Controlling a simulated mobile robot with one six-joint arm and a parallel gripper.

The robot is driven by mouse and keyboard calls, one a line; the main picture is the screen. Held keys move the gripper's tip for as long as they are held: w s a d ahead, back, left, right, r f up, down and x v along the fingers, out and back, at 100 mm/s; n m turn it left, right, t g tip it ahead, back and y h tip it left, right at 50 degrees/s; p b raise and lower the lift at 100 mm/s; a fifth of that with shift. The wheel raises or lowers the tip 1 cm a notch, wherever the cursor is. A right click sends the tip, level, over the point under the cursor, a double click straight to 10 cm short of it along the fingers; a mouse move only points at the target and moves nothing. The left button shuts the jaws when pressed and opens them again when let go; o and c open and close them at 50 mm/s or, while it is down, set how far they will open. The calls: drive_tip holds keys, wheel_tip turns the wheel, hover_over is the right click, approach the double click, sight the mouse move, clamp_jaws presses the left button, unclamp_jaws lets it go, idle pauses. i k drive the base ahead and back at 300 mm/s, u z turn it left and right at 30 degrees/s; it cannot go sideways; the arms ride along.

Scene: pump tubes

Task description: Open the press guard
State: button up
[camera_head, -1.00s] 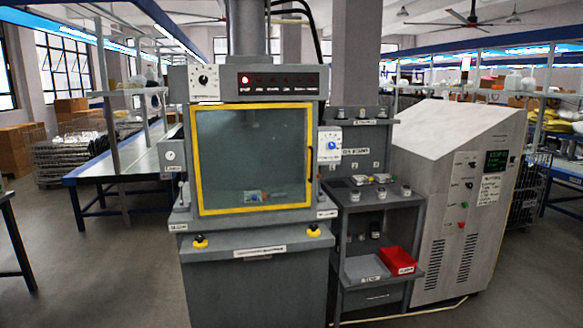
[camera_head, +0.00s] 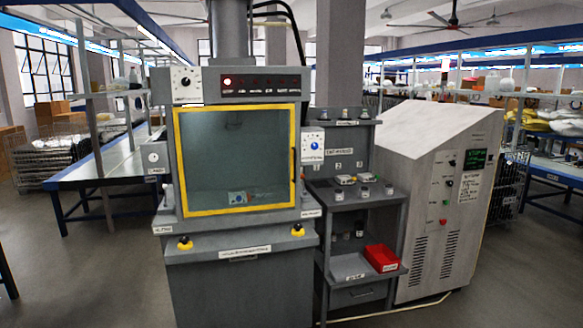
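The press guard (camera_head: 238,160) is a clear panel in a yellow frame on the front of the grey press (camera_head: 240,285). It is closed over the press opening. A dark vertical handle (camera_head: 293,163) runs along the right side of the frame. Behind the panel a small pale and blue item (camera_head: 237,198) sits low in the chamber; its details are too small to tell. My gripper is not in view.
Two yellow-ringed black buttons (camera_head: 184,243) sit on the press front below the guard. A grey shelf cart (camera_head: 352,200) with a red bin (camera_head: 381,257) stands at the right, beside a large sloped cabinet (camera_head: 435,190). Floor shows at the left (camera_head: 95,270).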

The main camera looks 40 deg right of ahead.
sight(292, 107)
drive_tip(key=z, duration=0.05)
drive_tip(key=i, duration=1)
drive_tip(key=u, duration=0.05)
